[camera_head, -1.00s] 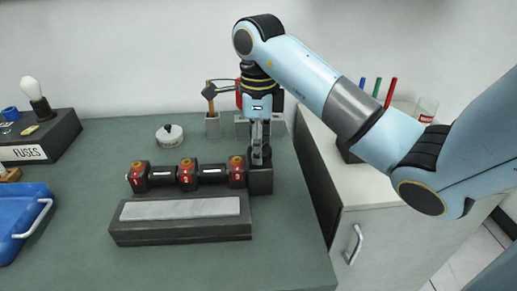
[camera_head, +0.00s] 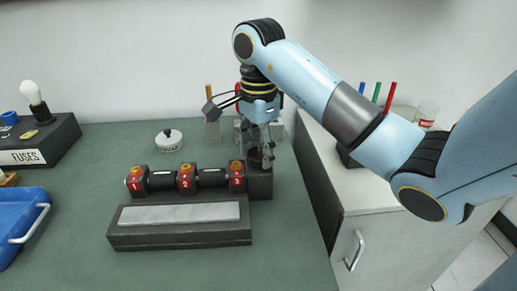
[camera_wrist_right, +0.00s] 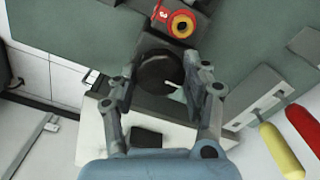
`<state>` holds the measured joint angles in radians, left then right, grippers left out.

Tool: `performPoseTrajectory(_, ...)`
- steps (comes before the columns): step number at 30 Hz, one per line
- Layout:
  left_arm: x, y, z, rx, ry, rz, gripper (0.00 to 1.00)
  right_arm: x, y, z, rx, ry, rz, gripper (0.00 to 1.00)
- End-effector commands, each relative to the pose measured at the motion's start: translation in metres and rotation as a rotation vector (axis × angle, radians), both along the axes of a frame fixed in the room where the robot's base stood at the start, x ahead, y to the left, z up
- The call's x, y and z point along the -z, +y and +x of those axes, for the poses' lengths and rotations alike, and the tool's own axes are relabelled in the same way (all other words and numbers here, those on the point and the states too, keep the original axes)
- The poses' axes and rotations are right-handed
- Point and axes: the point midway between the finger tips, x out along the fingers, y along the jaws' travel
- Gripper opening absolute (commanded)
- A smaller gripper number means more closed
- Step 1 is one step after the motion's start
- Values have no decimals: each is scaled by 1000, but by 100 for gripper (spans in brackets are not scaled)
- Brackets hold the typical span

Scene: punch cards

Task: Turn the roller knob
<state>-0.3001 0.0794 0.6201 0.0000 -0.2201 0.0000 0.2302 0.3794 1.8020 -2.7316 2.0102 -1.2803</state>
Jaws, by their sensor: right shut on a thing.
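The roller knob (camera_wrist_right: 158,72) is a dark round knob with a white pointer mark in the right wrist view. It sits on the dark block at the right end of the row of red numbered units, the closest being number 3 (camera_head: 237,175). My right gripper (camera_wrist_right: 156,88) points down over the knob, one finger on each side, and is shut on it. In the head view my right gripper (camera_head: 257,150) covers most of the knob. My left gripper is not in view.
A dark block with a pale grey strip (camera_head: 180,214) lies in front of the row. A blue tray (camera_head: 18,222) and fuse box (camera_head: 45,140) are at left. Tool holders (camera_head: 213,130) stand close behind my gripper.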

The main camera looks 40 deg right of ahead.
Motion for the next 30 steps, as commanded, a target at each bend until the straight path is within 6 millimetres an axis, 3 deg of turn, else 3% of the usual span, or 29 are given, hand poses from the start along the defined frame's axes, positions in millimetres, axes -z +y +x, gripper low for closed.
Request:
performPoseTrajectory(15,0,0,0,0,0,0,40,-1,0,1,-22,-3,-1,16)
performPoseTrajectory(16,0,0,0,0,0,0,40,-1,0,1,-22,-3,-1,50)
performPoseTrajectory(21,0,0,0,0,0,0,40,0,0,0,-21,-2,0,72)
performPoseTrajectory(30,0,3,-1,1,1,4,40,0,0,0,-11,0,0,72)
